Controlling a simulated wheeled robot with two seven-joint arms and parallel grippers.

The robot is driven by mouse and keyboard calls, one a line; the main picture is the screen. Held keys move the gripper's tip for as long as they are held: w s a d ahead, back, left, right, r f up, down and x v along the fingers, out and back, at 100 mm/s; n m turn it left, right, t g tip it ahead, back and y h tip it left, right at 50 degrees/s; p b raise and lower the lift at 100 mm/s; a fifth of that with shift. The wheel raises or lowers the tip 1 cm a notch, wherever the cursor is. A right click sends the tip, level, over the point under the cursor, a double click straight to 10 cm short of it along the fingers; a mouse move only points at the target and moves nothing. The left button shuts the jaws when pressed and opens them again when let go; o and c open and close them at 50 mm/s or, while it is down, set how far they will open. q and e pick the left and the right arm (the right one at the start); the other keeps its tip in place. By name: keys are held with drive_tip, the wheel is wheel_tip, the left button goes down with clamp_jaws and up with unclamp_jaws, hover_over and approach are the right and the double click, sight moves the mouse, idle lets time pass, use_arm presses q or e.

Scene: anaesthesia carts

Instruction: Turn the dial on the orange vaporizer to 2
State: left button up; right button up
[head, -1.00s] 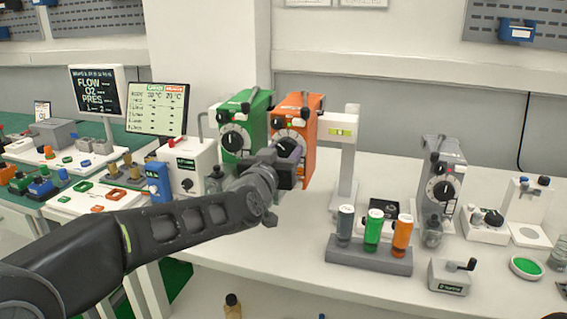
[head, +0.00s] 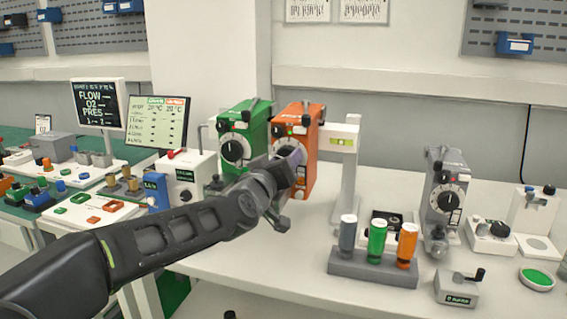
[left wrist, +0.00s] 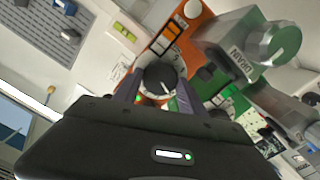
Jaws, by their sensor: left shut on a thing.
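The orange vaporizer (head: 311,140) stands upright on the bench, right of the green vaporizer (head: 245,135). My left gripper (head: 293,158) is at its front face and covers much of its dial in the head view. In the left wrist view the dark dial (left wrist: 160,78) with a white pointer line sits between the two fingers of my left gripper (left wrist: 157,90). The gripper is shut on the dial. The setting on the dial cannot be read. My right gripper is not in view.
A grey vaporizer (head: 446,195) stands to the right. A white post (head: 346,175) is close to the right of the orange vaporizer. A screen (head: 158,122) is at the left.

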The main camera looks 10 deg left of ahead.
use_arm(q)
drive_tip(key=o, duration=1.1)
drive_tip(key=s+p, duration=0.1)
drive_tip(key=s, duration=0.6)
drive_tip(key=shift+s+a, duration=0.35)
drive_tip(key=shift+s, duration=0.05)
